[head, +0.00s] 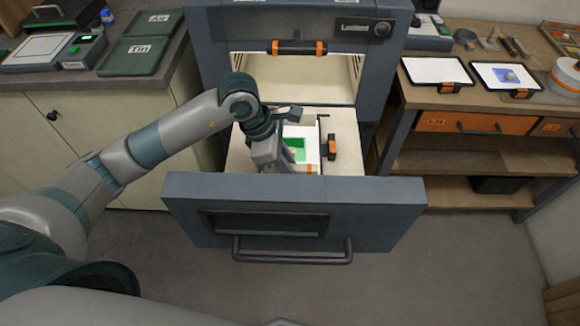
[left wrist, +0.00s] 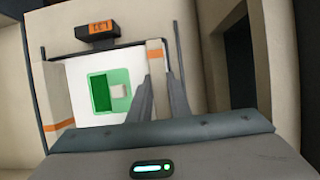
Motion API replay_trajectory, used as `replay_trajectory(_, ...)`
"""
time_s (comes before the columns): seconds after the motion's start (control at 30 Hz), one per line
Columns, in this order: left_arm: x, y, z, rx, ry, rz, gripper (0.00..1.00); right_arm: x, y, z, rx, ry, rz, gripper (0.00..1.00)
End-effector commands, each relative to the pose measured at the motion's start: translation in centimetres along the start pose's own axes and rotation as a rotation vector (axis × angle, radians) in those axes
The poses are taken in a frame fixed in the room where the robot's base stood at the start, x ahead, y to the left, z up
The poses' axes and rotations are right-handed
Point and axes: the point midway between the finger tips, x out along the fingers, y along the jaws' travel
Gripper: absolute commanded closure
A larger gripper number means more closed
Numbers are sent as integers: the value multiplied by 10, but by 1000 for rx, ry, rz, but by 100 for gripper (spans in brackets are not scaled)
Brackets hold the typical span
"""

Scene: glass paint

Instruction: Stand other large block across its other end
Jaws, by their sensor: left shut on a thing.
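A white panel (left wrist: 75,78) lies on the floor of the pulled-out drawer, with a green glass square (left wrist: 102,92) on it; the green also shows in the head view (head: 296,148). A cream large block with an orange band (left wrist: 52,110) is along the panel's left end in the left wrist view. My left gripper (left wrist: 160,85) is shut on the other cream large block with an orange band (left wrist: 156,56), at the panel's right end. Whether this block touches the panel or drawer floor I cannot tell. In the head view my left gripper (head: 278,165) reaches down behind the drawer front.
The drawer front (head: 293,190) with its handle stands before the open kiln (head: 295,68). A black-and-orange handle (head: 331,147) is beside the panel; it also shows in the left wrist view (left wrist: 96,31). Drawer walls leave little room around the gripper. Worktops flank the kiln.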

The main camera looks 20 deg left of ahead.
Motion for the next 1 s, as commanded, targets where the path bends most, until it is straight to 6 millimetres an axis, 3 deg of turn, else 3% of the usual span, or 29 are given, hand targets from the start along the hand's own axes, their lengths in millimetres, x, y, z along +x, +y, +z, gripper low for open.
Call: replay_trajectory(1.0, 4, -1, -2, 0, 4, -3, 100, 9, 1, 1, -1, -1, 1, 64)
